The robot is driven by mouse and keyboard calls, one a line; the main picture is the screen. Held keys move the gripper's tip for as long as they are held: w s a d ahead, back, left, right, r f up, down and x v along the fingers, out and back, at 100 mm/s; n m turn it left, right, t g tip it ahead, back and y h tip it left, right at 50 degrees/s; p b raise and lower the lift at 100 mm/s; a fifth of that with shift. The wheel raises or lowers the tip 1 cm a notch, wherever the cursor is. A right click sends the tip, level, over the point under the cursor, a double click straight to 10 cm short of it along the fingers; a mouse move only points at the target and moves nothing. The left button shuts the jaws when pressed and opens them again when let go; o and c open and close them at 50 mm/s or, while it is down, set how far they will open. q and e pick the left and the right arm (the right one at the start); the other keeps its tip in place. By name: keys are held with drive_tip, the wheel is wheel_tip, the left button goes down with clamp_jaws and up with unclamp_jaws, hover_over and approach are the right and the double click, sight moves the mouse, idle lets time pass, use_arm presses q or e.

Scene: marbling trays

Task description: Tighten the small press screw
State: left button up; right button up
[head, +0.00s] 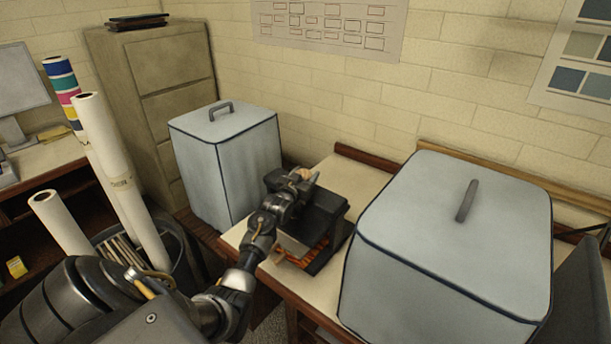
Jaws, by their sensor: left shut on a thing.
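A small dark press (323,217) stands on the pale tabletop between two covered boxes. Something orange shows low inside its frame. My left arm reaches in from the lower left, and my left gripper (305,178) is at the top of the press. It is shut on a small brownish thing at the top of the press, which looks like the press screw (295,174). The fingers and wrist hide most of the screw, so its thread and how far it is turned cannot be seen. My right gripper is not in view.
A large pale blue covered box (450,240) stands close to the right of the press. Another covered box (228,165) stands to its left. A bin (183,262) with paper rolls (110,155) is at the lower left. Bare tabletop (352,178) shows behind the press.

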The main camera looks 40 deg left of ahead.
use_arm(q)
drive_tip(key=shift+f+m+h, duration=0.1)
drive_tip(key=shift+m+h, duration=0.2)
drive_tip(key=shift+h, duration=0.2)
drive_tip(key=m+h+b, duration=0.2)
drive_tip(key=shift+d+f+t+h, duration=0.1)
drive_tip(key=shift+t+h, duration=0.2)
drive_tip(key=shift+h, duration=0.1)
drive_tip(key=m+h+b, duration=0.1)
drive_tip(key=h+b, duration=0.2)
drive_tip(key=m+g+h+b, duration=0.1)
drive_tip(key=m+h+b, duration=0.1)
drive_tip(key=h+b, duration=0.1)
drive_tip(key=d+m+g+h+b, duration=0.1)
drive_tip(key=m+h+b, duration=0.1)
drive_tip(key=b, duration=0.1)
drive_tip(key=shift+s+f+h, duration=0.1)
drive_tip(key=shift+h, duration=0.3)
drive_tip(key=shift+d+r+m+g+h+b, duration=0.1)
drive_tip(key=shift+r+m+g+h+b, duration=0.25)
drive_tip(key=shift+m+h+b, duration=0.45)
drive_tip(key=shift+f, duration=0.1)
drive_tip(key=o, duration=1)
